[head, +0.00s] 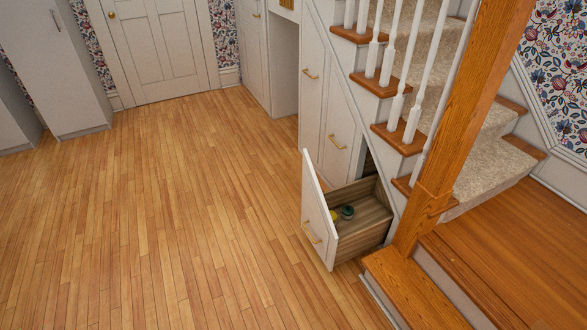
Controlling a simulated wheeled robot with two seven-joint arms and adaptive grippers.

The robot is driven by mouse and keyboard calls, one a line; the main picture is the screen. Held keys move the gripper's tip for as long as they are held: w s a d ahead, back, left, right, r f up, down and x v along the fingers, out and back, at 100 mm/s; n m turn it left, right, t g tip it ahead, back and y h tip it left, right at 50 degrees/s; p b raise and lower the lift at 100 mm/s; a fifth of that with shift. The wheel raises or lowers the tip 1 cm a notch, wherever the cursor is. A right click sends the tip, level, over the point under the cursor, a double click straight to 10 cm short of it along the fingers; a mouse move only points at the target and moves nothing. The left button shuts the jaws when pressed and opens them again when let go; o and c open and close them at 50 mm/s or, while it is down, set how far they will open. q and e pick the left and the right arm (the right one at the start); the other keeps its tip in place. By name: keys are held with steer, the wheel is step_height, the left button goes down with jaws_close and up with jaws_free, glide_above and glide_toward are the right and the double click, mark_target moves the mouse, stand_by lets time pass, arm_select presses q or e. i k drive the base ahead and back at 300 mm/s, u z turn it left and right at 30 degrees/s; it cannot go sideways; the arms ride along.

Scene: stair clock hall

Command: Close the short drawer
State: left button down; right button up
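The short drawer (318,215) is at the foot of the staircase, pulled out from the white panelling under the stairs. Its white front carries a brass handle (311,232) and its wooden inside is visible. Neither of my grippers shows in the head view.
Taller white drawers (337,125) stand behind it under the stairs and look shut. The wooden newel post (445,140) and bottom step (410,295) are to its right. The wooden floor (170,220) to its left is clear.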

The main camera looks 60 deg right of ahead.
mark_target(369, 229)
steer(key=z, duration=0.35)
steer(key=i, duration=1.3)
steer(key=z, duration=1.5)
steer(key=i, duration=0.75)
steer(key=z, duration=0.95)
